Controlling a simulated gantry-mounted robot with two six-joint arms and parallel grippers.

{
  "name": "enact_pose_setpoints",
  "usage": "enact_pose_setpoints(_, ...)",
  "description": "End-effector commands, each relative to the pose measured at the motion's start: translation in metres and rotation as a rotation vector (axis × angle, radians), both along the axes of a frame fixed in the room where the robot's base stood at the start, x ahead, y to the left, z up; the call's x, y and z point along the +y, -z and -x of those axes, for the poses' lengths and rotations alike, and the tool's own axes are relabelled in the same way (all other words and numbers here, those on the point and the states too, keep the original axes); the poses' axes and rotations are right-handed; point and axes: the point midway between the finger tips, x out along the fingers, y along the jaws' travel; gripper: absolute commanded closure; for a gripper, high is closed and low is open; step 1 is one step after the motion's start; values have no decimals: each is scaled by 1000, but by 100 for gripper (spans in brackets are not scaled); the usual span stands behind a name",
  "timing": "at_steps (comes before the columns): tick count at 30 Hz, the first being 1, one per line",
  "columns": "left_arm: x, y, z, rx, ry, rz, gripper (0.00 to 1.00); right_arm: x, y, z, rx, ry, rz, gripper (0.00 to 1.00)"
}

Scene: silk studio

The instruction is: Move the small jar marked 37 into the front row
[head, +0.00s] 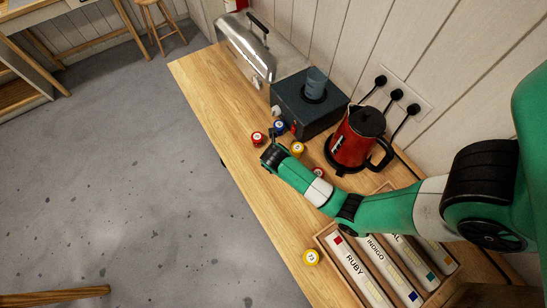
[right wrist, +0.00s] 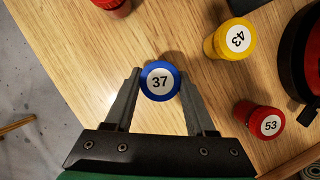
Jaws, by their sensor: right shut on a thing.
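The small jar marked 37 (right wrist: 160,80) has a blue lid and sits between the two fingertips of my right gripper (right wrist: 158,88) in the right wrist view. The gripper is shut on it. In the head view the blue jar (head: 280,126) shows just beyond my right gripper (head: 275,140), over the wooden table (head: 222,108). Whether it rests on the table or is lifted I cannot tell. My left gripper is not in view.
A red jar (head: 258,138), yellow jar 43 (right wrist: 232,40) and red jar 53 (right wrist: 262,120) stand close by. A dark box (head: 300,112) and red kettle (head: 355,138) are behind. Yellow jar 73 (head: 311,257) stands beside the labelled tray (head: 326,238). The table's left part is clear.

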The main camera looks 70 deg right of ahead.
Motion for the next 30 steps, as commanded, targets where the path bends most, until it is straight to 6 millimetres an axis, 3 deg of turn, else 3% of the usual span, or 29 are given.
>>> enact_pose_setpoints(10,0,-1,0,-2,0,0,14,0,2,0,-1,-1,1,100)
enact_pose_setpoints(11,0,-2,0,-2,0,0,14,0,1,-1,-1,0,1,39)
enact_pose_setpoints(15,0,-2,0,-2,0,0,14,0,1,0,-1,-1,1,15)
enact_pose_setpoints(25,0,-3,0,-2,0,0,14,0,-2,-1,-1,0,1,15)
enact_pose_setpoints(30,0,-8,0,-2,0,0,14,9,-26,1,-4,-2,2,15)
